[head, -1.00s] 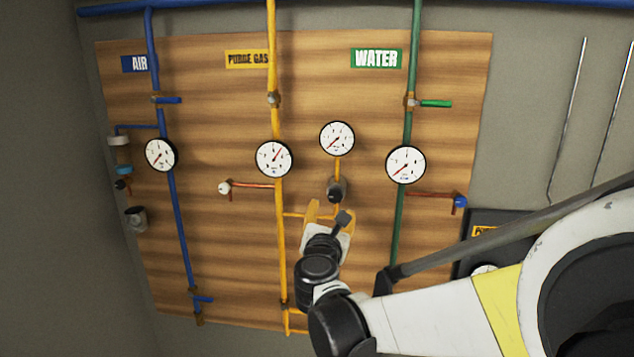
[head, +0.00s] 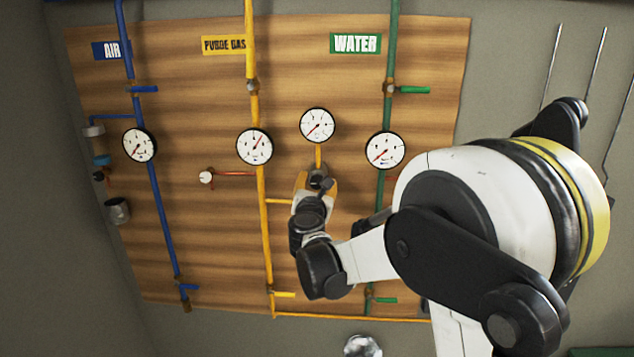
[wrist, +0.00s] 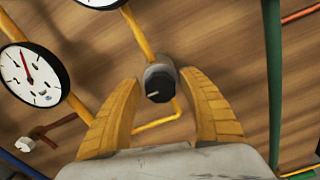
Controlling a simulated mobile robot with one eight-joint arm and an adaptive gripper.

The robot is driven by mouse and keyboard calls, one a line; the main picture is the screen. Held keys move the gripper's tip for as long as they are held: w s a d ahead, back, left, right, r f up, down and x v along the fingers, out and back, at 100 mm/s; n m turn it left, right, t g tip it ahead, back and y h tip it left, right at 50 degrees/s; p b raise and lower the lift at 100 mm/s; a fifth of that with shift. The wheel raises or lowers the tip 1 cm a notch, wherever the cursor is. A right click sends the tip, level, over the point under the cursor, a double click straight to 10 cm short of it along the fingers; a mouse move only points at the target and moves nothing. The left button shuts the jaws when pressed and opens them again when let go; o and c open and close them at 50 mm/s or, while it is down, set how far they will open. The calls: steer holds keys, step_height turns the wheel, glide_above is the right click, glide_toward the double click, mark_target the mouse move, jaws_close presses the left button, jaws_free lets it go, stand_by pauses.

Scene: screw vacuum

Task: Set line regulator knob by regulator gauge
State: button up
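The regulator knob (wrist: 159,86) is a black round knob with a pale mark on its face, on a grey body, in the wrist view. It lies between the two yellow fingers of my gripper (wrist: 160,92). The fingers are spread, with a visible gap on each side of the knob. In the head view my gripper (head: 317,180) covers most of the regulator. The regulator gauge (head: 317,125) is a white dial just above it, on a yellow pipe. Its needle points to the lower left. In the wrist view only the gauge's edge (wrist: 98,2) shows at the top.
The purge gas gauge (head: 254,146) is left of the regulator on the yellow pipe. The water gauge (head: 385,150) and green pipe (head: 390,65) are close on the right. A red-brown side tap (head: 206,177) sticks out on the left. The wooden board (head: 200,245) is behind.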

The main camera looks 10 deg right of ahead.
steer(key=c, duration=0.8)
steer(key=shift+f+m+b, duration=0.1)
steer(key=shift+m+b, duration=0.3)
steer(key=shift+b, duration=0.1)
steer(key=shift+c, duration=0.2)
steer(key=shift+o, duration=0.2)
steer(key=shift+m+b, duration=0.6)
steer(key=m+b, duration=0.2)
steer(key=m, duration=0.1)
steer(key=shift+m+b, duration=0.3)
steer(key=m+b, duration=0.2)
steer(key=m, duration=0.1)
steer(key=shift+m, duration=0.3)
steer(key=shift+m+b, duration=0.85)
steer(key=shift+m, duration=0.95)
steer(key=o, duration=1.2)
steer(key=shift+c, duration=0.2)
